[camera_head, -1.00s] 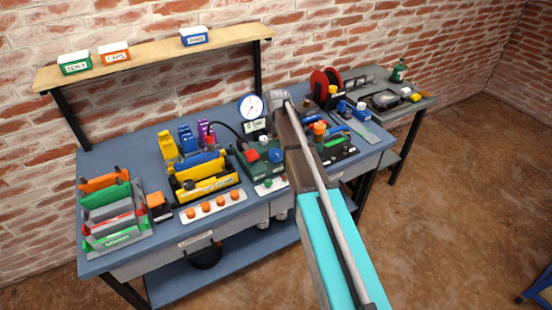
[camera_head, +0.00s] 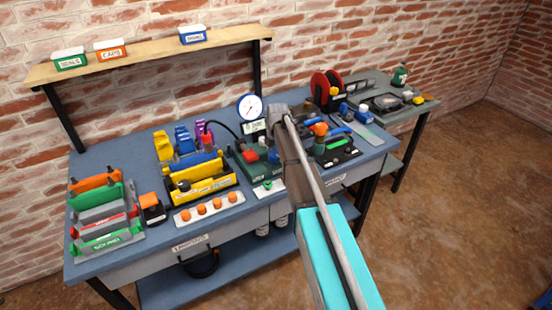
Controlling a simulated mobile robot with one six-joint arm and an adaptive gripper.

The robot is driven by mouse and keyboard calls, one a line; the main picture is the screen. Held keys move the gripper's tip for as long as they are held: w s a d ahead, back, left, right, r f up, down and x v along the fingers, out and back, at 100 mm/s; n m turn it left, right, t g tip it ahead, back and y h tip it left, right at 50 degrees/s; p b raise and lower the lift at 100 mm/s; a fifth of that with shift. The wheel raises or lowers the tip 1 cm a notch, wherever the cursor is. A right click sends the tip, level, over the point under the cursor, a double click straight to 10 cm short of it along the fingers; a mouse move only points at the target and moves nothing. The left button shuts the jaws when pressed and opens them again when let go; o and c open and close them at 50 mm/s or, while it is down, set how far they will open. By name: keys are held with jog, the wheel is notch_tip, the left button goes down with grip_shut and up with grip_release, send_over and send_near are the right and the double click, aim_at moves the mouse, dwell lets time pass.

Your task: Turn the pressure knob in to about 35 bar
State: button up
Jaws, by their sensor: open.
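A round white pressure gauge (camera_head: 250,107) with a blue rim and dark needle stands upright at the middle back of the workbench; its reading is too small to tell. A small sign (camera_head: 254,127) is just below it. Below stands a dark green test unit (camera_head: 240,158) with a red part (camera_head: 250,156) and a small blue knob-like part (camera_head: 273,156) beside my arm. I cannot tell which part is the pressure knob. My arm crosses the picture from the bottom to beside the gauge and covers the unit's right side. My gripper's fingers are hidden.
Left of the unit are a yellow caddy (camera_head: 203,185), a white strip with orange knobs (camera_head: 210,207) and a rack of coloured holders (camera_head: 107,232). Right of my arm are an orange-topped fitting (camera_head: 320,130) and a red reel (camera_head: 322,88).

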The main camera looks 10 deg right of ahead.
jog(key=shift+f, duration=0.15)
jog(key=c, duration=0.9)
jog(key=shift+c, duration=0.2)
